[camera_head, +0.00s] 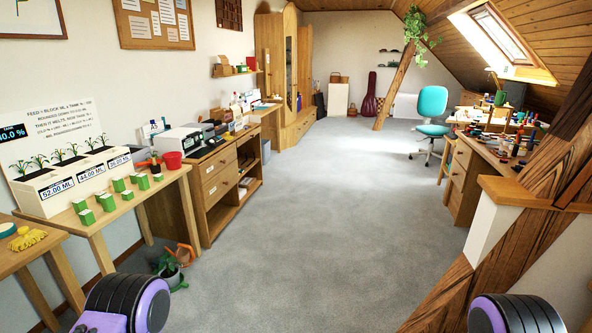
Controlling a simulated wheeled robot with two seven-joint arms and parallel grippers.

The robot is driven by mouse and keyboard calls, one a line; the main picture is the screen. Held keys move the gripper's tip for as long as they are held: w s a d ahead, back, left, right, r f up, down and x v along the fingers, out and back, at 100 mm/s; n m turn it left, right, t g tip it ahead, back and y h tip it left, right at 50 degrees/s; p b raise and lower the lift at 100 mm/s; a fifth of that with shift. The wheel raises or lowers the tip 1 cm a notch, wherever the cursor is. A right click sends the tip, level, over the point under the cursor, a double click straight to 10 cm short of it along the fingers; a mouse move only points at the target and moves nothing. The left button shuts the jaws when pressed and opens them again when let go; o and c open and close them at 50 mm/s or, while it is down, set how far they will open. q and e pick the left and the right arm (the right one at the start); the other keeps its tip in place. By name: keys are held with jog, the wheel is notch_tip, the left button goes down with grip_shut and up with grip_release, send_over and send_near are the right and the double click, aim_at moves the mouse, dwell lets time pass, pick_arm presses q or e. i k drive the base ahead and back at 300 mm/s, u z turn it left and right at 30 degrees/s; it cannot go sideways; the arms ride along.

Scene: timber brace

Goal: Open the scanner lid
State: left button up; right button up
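No scanner can be made out for sure. A white and dark boxy machine (180,139) sits on the wooden cabinet along the left wall, with darker devices (211,131) beside it. They are too small to tell whether either is a scanner or whether a lid is open or shut. Neither of my grippers is in view. Only rounded purple and black parts of my own body show at the bottom edge, far from the cabinet.
A table (127,209) with planters and several green blocks stands at the left. A large timber brace (500,245) and a cluttered desk (484,160) stand at right. Grey carpet (300,220) lies clear between.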

aim_at(179, 133)
jog(key=i, duration=5.75)
jog(key=u, duration=1.7)
